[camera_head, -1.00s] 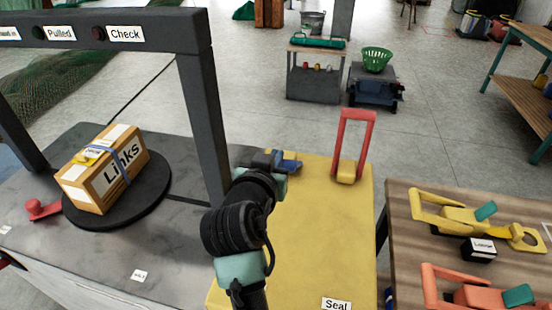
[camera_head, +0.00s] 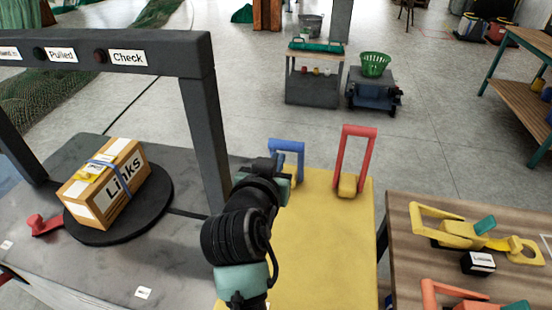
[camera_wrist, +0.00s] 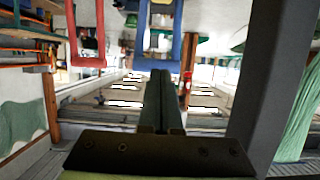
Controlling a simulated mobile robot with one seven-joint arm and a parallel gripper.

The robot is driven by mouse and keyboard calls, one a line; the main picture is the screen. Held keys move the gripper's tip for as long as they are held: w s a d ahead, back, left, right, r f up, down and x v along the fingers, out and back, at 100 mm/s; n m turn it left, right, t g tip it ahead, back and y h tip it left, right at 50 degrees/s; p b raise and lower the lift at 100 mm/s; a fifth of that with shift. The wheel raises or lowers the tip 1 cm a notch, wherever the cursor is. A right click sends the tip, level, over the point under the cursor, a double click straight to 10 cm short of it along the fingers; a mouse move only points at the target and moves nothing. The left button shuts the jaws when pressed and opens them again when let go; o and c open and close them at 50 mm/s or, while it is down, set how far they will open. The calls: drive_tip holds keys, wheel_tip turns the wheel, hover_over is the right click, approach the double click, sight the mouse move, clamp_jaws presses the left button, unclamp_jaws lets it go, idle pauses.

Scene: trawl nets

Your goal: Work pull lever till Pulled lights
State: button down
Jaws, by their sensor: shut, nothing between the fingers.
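A blue lever (camera_head: 287,147) with a loop handle stands raised at the far end of the yellow bench (camera_head: 318,240). A red loop lever (camera_head: 354,150) stands upright to its right. The Pulled lamp (camera_head: 39,54) on the dark overhead frame looks dark green and unlit.
A dark red Check lamp (camera_head: 100,56) sits beside Pulled. A Links carton (camera_head: 104,188) with a blue band rests on a black turntable (camera_head: 158,200). The frame's post (camera_head: 207,140) stands close left of my arm. A wooden table (camera_head: 400,225) with yellow and orange tools is at right.

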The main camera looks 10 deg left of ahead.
drive_tip(key=v, duration=0.7)
drive_tip(key=shift+s+d+r, duration=0.2)
drive_tip(key=shift+s+r, duration=0.1)
drive_tip(key=shift+r, duration=0.1)
idle(1.2)
